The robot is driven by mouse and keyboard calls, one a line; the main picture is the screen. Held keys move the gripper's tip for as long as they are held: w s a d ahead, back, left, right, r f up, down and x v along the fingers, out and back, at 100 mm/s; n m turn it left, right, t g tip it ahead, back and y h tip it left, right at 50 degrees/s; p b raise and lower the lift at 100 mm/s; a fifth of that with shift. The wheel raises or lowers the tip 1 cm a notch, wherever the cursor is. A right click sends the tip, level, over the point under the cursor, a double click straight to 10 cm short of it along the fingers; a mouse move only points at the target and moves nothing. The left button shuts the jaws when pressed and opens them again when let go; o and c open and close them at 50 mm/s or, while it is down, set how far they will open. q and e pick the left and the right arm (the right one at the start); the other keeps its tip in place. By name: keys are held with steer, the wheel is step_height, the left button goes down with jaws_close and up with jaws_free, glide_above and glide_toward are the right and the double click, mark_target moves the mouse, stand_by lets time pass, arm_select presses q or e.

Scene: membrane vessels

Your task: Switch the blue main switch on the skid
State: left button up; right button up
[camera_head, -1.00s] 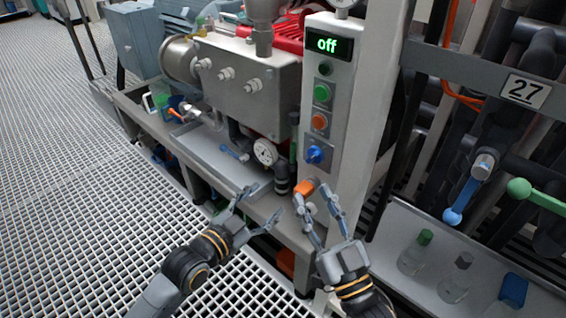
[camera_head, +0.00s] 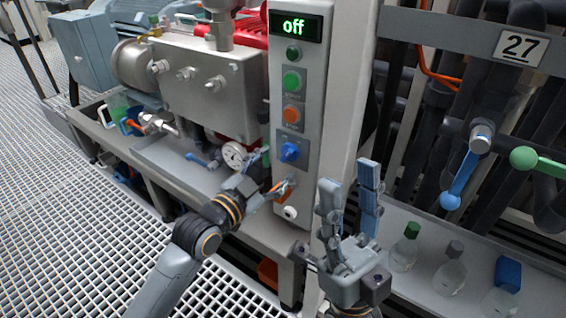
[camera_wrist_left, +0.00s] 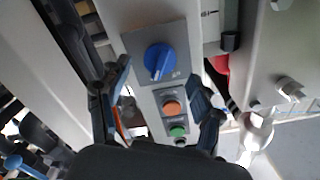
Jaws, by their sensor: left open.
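The blue main switch (camera_head: 290,152) is a round knob on a grey plate, low on the front of the light-grey control column (camera_head: 345,120). My left gripper (camera_head: 276,171) is open and empty just below and left of the knob. In the left wrist view the blue switch (camera_wrist_left: 158,60) lies ahead, between and beyond the open fingers (camera_wrist_left: 160,88), with no visible contact. My right gripper (camera_head: 349,178) is open and empty in front of the column's right side, fingers pointing up.
A green button (camera_head: 292,81) and an orange button (camera_head: 292,114) sit above the switch. A pressure gauge (camera_head: 233,155) is close left of my left gripper. A shelf (camera_head: 425,290) with bottles and a blue valve lever (camera_head: 460,180) are at right.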

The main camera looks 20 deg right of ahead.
mark_target(284, 157)
arm_select(q)
steer(key=shift+b+x, duration=0.45)
steer(key=shift+x, duration=1.35)
steer(key=c, duration=1.2)
